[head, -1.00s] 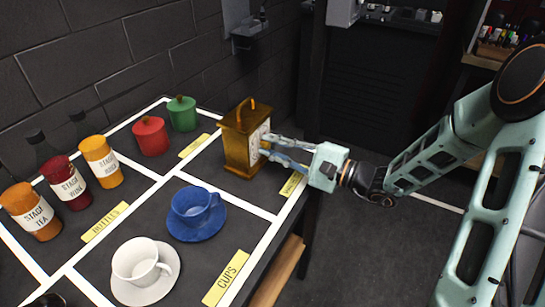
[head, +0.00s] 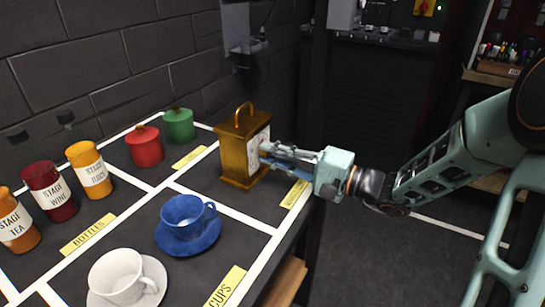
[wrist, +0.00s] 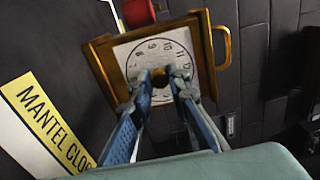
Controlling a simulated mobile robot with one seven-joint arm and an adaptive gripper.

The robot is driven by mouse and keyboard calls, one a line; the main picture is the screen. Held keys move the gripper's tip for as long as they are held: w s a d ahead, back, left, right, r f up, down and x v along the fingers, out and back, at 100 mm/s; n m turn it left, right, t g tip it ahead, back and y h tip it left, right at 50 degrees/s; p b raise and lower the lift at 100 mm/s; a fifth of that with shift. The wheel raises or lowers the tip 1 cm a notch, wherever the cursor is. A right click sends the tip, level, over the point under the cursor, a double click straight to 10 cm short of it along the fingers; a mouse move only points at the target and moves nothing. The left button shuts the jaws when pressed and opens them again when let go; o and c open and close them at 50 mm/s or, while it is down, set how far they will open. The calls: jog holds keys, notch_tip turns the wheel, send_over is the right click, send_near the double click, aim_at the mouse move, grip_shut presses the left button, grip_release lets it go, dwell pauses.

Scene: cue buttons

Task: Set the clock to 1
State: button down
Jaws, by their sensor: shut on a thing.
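The mantel clock (head: 236,152) is a golden-brown box with a handle on top, standing upright in the far right section of the table. Its white face (wrist: 150,58) shows in the wrist view, tilted in the picture, with a dark round knob (wrist: 159,76) near the middle. My gripper (head: 266,153) reaches in from the right at the clock's face. In the wrist view its fingertips (wrist: 160,86) are closed around the knob. The fingers cover the lower part of the face, and I cannot read where the hand points.
A blue cup on a saucer (head: 188,222) and a white cup (head: 118,277) stand nearer. Floor right of the table is clear.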

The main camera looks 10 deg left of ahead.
jog(key=c, duration=1.8)
grip_release()
jog(key=v, duration=1.2)
